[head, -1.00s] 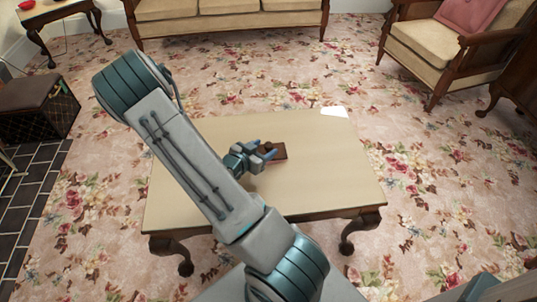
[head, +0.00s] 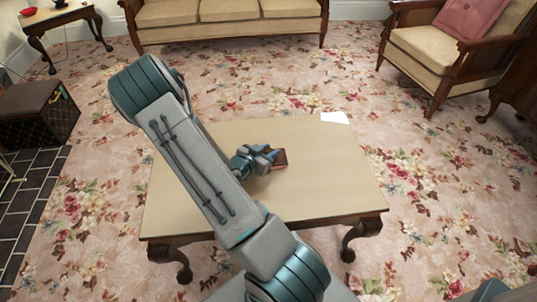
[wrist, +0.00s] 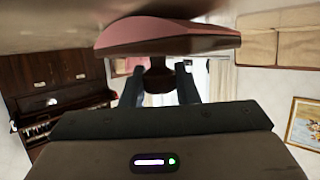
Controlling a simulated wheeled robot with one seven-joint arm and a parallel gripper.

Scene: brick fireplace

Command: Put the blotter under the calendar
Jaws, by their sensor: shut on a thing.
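The blotter (head: 280,160) is a small reddish-brown piece near the middle of the table. In the wrist view the blotter (wrist: 165,38) shows a curved reddish body with a dark knob. My gripper (head: 265,157) is shut on that knob, and the wrist view shows a finger on either side of it (wrist: 160,85). The blotter looks very close to the tabletop; I cannot tell whether it touches. A flat white item (head: 335,118), perhaps the calendar, lies at the table's far right corner; its markings are too small to read.
The low wooden table (head: 320,190) has a bare beige top between the blotter and the white item. A sofa (head: 230,12) stands behind, an armchair (head: 430,50) at back right, and a dark box (head: 38,112) on the left. My arm covers the table's left part.

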